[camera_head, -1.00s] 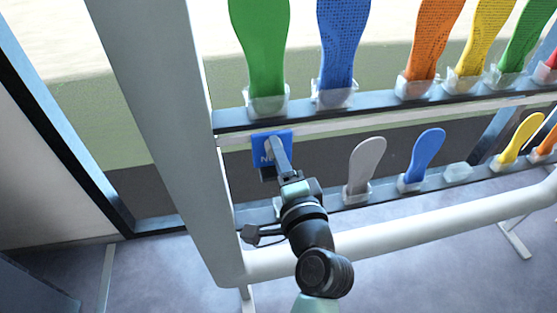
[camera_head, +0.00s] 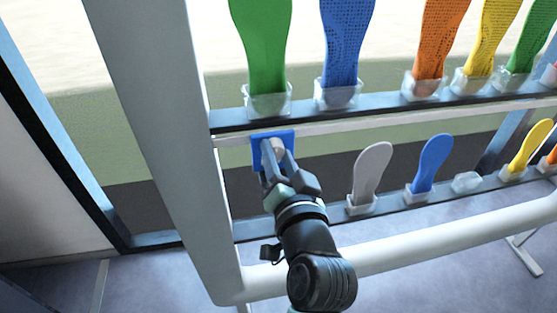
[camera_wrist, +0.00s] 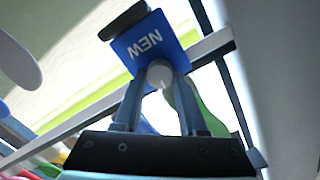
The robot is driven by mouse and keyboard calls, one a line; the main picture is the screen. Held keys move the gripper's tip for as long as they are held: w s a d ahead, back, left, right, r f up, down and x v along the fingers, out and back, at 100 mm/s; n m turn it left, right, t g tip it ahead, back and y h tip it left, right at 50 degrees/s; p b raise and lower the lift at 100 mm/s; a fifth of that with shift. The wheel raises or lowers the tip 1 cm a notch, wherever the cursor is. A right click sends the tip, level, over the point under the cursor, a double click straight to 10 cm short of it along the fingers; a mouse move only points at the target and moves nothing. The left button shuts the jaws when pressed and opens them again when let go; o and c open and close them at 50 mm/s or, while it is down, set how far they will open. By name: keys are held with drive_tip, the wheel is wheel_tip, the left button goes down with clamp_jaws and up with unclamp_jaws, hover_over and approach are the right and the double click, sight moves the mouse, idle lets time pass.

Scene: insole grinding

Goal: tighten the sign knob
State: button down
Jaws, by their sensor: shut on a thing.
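The sign is a blue square plate (camera_head: 259,148) hanging on the white rail below the upper shelf in the head view. In the wrist view the blue sign (camera_wrist: 143,41) reads "NEW". A round grey knob (camera_wrist: 160,73) is on the sign's face near its lower edge in that view. My gripper (camera_head: 278,158) reaches up to the sign, its two fingers on either side of the knob. In the wrist view my gripper (camera_wrist: 158,88) is shut on the knob. In the head view the fingers hide part of the sign and its lettering.
A wide grey post (camera_head: 165,140) stands close left of the sign. Green (camera_head: 262,45) and blue (camera_head: 344,45) insoles stand in clear holders above. Grey (camera_head: 371,172) and blue (camera_head: 431,160) insoles stand lower right. A thick white tube (camera_head: 420,238) runs below, near my arm.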

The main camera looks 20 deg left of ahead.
drive_tip(key=shift+n, duration=0.4)
drive_tip(key=shift+c, duration=2.3)
unclamp_jaws()
drive_tip(key=b+v, duration=0.2)
drive_tip(key=v, duration=1.1)
drive_tip(key=shift+r, duration=0.1)
